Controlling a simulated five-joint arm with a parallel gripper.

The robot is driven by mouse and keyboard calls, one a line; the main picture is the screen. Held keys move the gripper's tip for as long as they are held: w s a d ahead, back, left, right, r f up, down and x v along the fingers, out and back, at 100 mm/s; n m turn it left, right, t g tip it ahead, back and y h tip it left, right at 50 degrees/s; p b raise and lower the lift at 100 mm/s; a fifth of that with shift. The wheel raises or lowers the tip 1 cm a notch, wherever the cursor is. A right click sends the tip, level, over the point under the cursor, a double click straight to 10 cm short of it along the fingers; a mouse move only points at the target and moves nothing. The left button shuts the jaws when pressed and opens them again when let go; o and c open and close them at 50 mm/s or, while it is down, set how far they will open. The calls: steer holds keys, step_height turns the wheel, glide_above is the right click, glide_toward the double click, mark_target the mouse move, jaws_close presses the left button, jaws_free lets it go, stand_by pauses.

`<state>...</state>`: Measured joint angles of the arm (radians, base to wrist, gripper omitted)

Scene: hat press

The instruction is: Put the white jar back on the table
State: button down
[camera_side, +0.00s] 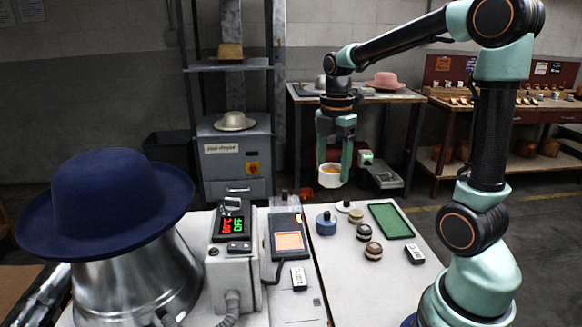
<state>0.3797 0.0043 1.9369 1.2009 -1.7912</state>
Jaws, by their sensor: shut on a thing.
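The white jar (331,180) is a short, open-topped cup with something orange inside. My gripper (333,165) points down and is shut on it, with teal fingers on either side. The jar is upright and in the air, above the far edge of the table (335,290) in the picture. I cannot tell exactly how high it is. The table is pale and has a clear patch at its front middle.
On the table are a blue jar (326,224), several small round pots such as this striped one (373,250), a green tray (391,221) and a white remote-like box (414,254). A control box (232,225) and a navy hat (105,200) on a metal form stand left.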

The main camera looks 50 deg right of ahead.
steer(key=shift+s+d+f, duration=0.15)
steer(key=shift+s+f, duration=0.05)
steer(key=shift+s, duration=0.3)
steer(key=shift+s+d+f, duration=0.15)
steer(key=shift+s, duration=0.35)
step_height(320, 180, down, 20)
steer(key=shift+r, duration=0.1)
jaws_free()
